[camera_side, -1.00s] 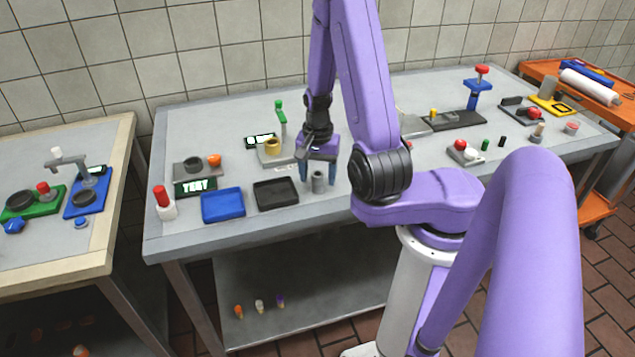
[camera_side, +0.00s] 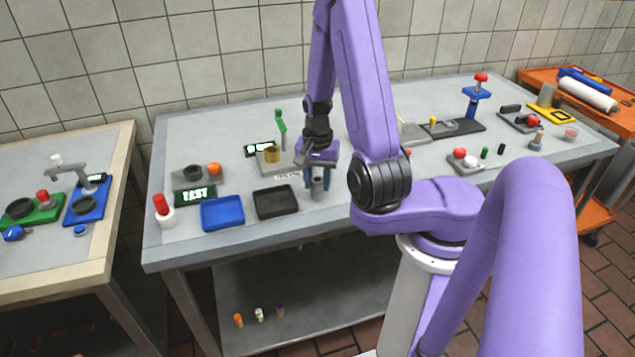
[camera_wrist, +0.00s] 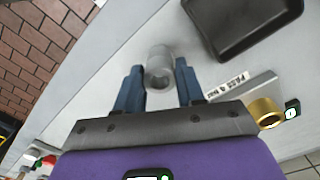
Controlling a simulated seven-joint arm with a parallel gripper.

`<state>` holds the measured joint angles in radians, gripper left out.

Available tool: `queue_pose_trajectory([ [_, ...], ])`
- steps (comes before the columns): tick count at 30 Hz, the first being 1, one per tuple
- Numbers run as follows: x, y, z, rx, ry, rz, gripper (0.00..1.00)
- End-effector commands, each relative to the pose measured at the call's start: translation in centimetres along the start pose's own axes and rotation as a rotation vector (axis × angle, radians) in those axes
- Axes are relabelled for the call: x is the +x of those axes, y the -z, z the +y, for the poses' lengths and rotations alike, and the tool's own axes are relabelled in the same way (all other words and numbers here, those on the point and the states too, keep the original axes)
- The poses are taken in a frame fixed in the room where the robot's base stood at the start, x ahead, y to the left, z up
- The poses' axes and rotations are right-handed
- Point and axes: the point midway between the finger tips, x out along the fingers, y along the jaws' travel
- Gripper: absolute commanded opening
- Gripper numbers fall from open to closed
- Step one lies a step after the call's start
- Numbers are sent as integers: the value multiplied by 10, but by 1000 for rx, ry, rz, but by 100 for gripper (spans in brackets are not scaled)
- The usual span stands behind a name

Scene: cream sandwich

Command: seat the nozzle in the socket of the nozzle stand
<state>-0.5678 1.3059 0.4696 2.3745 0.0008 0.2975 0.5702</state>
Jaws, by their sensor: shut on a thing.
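A short grey cylinder, which I take to be the nozzle (camera_wrist: 159,72), is between my fingers in the wrist view. My gripper (camera_side: 317,188) is shut on it near the table's front edge, right of the black tray; the fingers hide part of it in the side view. I cannot tell whether its lower end touches the table. No stand is clearly marked as the nozzle stand. A grey base (camera_side: 270,168) with a brass cup (camera_side: 272,155) and a green-topped post stands behind and left of my gripper. The brass cup (camera_wrist: 265,112) also shows in the wrist view.
A black tray (camera_side: 275,213) and a blue tray (camera_side: 222,227) lie left of my gripper. A grey block with a dark ring (camera_side: 192,172) and a TEST display (camera_side: 195,196) sit further left. The table's front edge is close below my gripper. Bare tabletop lies to its right.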

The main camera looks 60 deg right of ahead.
Motion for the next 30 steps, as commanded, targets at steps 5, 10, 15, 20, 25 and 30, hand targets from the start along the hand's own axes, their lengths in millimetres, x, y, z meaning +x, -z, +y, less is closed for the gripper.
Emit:
queue_pose_trajectory([
  [5, -20, 1, 0, 1, 3, 5, 5],
  [10, -43, -8, 13, 2, 3, 5, 5],
  [15, -63, -18, 27, 2, 3, 5, 5],
  [20, -79, -25, 38, 2, 3, 5, 5],
  [25, -89, -36, 53, 2, 1, 2, 5],
  [30, -97, -46, 68, 1, 1, 2, 5],
])
